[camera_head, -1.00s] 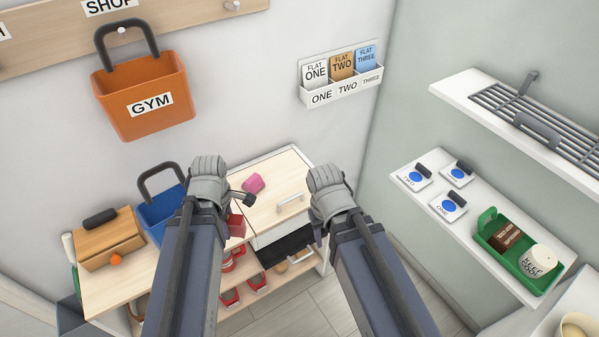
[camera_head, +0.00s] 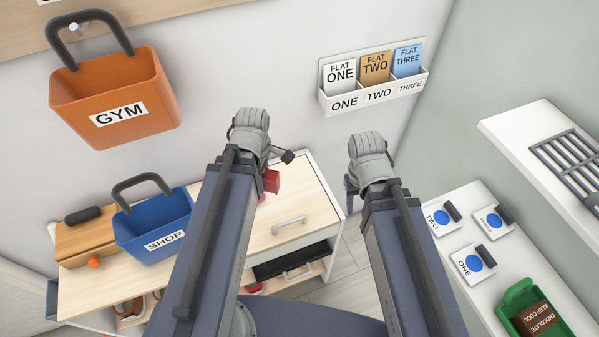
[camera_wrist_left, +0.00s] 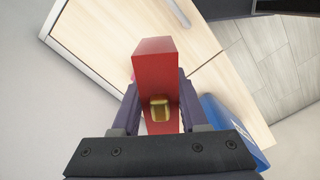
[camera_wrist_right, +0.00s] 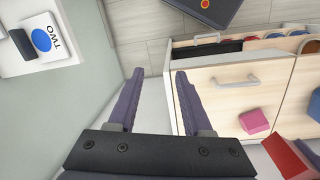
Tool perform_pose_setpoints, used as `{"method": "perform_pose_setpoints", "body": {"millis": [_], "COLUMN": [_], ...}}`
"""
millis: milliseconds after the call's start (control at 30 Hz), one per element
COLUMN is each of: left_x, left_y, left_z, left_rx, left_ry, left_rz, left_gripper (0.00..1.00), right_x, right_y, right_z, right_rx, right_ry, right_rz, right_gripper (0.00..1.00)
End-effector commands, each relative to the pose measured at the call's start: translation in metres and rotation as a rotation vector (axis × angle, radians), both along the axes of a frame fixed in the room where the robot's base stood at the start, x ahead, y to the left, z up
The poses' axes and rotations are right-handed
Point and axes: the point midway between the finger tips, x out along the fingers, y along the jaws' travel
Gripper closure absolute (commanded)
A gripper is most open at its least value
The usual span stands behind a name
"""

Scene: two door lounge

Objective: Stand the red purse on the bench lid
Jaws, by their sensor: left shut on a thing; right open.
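The red purse (camera_head: 272,181) is held in my left gripper (camera_head: 266,160), above the pale wooden bench lid (camera_head: 312,203). In the left wrist view the purse (camera_wrist_left: 154,68) sits between the fingers (camera_wrist_left: 158,100), its gold clasp facing the camera. The purse also shows at the lower right of the right wrist view (camera_wrist_right: 286,157). The lid has a light bar handle (camera_head: 289,224). A pink block-like thing (camera_wrist_right: 254,121) lies on the lid, mostly hidden in the head view. My right gripper (camera_wrist_right: 154,90) is open and empty, beside the bench's right end.
A blue SHOP basket (camera_head: 153,220) and a wooden box (camera_head: 85,240) stand left of the lid. An orange GYM basket (camera_head: 115,100) hangs on the wall, near the flat-card holder (camera_head: 372,92). A white shelf (camera_head: 480,215) with tags and a green tray (camera_head: 530,312) is at right.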

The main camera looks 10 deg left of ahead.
Motion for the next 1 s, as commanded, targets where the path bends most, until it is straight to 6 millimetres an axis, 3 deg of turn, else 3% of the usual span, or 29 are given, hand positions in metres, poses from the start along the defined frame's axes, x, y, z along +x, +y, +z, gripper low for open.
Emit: {"method": "perform_pose_setpoints", "body": {"millis": [167,400,600,867,1000], "left_x": [0.014,0.079,0.112,0.117,0.117], "left_y": [-0.003,-0.025,-0.041,-0.045,-0.045], "left_z": [-0.009,-0.044,-0.059,-0.061,-0.072], "left_rx": [0.000,0.001,0.001,0.001,0.001], "left_ry": [0.000,0.000,0.000,0.000,0.000], "left_rz": [0.052,0.379,0.587,0.650,0.649], "left_gripper": [1.00,1.00,1.00,1.00,1.00], "right_x": [0.000,0.000,0.000,0.000,0.000], "right_y": [0.000,0.000,0.000,0.000,0.000], "right_z": [-0.009,-0.044,-0.059,-0.061,-0.071], "right_rx": [0.000,0.000,0.000,0.000,0.000], "right_ry": [0.000,0.000,0.000,0.000,0.000], "right_rz": [0.000,0.000,-0.001,-0.001,-0.001], "right_gripper": [0.34,0.34,0.34,0.34,0.34]}}
